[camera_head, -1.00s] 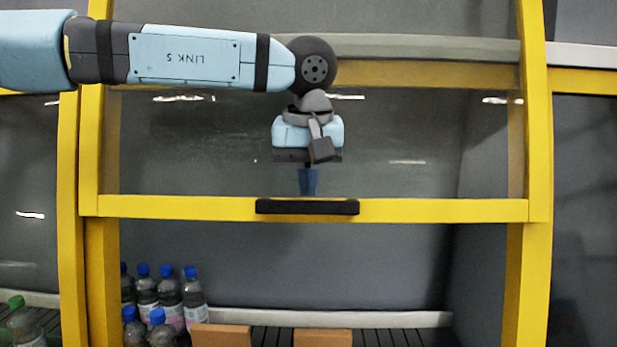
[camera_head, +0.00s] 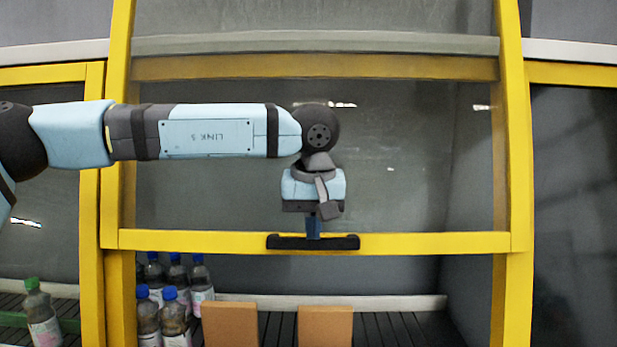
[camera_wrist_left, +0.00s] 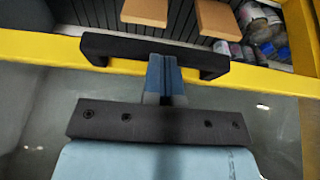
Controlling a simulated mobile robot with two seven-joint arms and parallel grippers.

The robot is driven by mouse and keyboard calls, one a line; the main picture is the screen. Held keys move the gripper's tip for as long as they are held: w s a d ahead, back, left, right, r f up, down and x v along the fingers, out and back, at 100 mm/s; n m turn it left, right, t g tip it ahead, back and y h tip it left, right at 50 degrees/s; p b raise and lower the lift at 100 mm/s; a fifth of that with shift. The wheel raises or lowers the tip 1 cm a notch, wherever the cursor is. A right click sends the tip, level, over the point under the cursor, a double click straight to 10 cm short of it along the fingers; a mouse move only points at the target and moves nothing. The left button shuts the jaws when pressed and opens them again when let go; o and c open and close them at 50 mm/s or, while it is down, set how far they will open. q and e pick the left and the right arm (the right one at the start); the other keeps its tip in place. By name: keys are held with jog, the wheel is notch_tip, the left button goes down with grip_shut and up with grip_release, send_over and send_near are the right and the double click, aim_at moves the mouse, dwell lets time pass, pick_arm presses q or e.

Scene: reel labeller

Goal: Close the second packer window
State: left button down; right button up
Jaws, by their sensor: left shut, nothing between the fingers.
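The packer window (camera_head: 420,243) is a glass pane in a yellow frame. Its lower bar sits above a gap through which the inside of the packer shows. A black handle (camera_head: 345,242) is fixed on that bar. My left gripper (camera_head: 313,236) points down at the handle, its blue fingers shut with nothing between them. In the left wrist view the fingertips (camera_wrist_left: 164,62) reach the black handle (camera_wrist_left: 130,48) and overlap it near its middle; I cannot tell for sure if they touch. My right gripper is not in view.
Inside the packer, several bottles (camera_head: 172,312) with blue caps stand at the left, beside two brown boxes (camera_head: 230,325) on a dark slatted conveyor. A green-capped bottle (camera_head: 42,315) stands in the bay at the left. Yellow posts (camera_head: 518,180) flank the window.

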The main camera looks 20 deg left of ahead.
pick_arm(q)
jog(key=s+d+f+b, duration=0.1)
jog(key=s+f+b, duration=0.2)
jog(key=f+b, duration=0.5)
jog(key=s+d+f+b, duration=0.1)
jog(key=s+f+b, duration=0.2)
jog(key=f+b, duration=0.5)
jog(key=shift+s+f+b, duration=0.3)
jog(key=shift+f, duration=5.95)
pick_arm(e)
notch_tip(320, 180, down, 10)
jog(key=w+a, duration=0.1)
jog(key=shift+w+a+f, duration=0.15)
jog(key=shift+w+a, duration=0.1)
